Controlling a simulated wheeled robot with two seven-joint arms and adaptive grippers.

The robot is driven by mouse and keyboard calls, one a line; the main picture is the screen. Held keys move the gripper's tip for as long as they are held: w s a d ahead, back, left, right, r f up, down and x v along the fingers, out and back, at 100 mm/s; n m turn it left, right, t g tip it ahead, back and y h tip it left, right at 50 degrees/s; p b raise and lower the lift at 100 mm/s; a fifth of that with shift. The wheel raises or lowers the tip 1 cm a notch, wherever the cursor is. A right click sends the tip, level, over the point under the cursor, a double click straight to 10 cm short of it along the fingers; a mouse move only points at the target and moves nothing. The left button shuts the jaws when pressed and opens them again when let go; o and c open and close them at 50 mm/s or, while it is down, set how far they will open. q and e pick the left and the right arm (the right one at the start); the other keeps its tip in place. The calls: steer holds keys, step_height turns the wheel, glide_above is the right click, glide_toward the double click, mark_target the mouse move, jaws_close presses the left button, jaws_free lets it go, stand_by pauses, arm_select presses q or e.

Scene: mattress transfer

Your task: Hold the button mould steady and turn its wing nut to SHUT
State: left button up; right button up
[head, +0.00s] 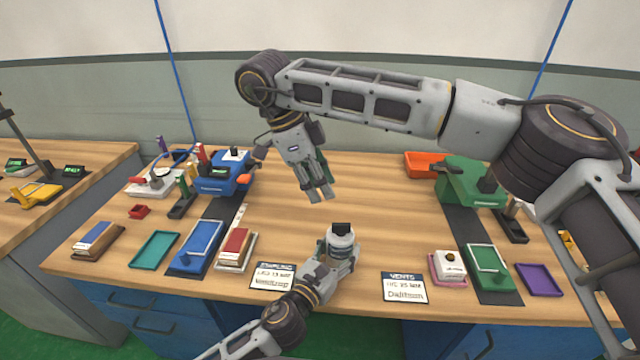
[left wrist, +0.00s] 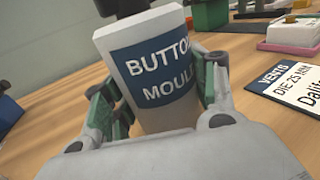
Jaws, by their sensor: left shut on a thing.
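The button mould (head: 342,243) is a pale cylinder with a black top part (head: 341,228), standing near the middle front of the bench. In the left wrist view the mould (left wrist: 150,70) shows a blue "BUTTON MOULD" label. My left gripper (head: 338,256) is shut around its sides; the fingers (left wrist: 160,92) show on both sides of it in the wrist view. The black part is cut off at the top there, and no SHUT mark is readable. My right gripper (head: 320,196) hangs above and behind the mould, apart from it; its finger gap is unclear.
Label cards lie left (head: 272,276) and right (head: 404,287) of the mould. A blue machine (head: 222,180) with trays stands left, a green machine (head: 468,183) with trays right. An orange bin (head: 418,165) is at the back. The bench middle is clear.

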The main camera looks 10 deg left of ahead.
arm_select(q)
steer(key=shift+r, duration=0.1)
steer(key=o, duration=1.6)
steer(key=shift+s+a, duration=0.1)
steer(key=shift+s, duration=0.05)
steer(key=shift+v, duration=5.8)
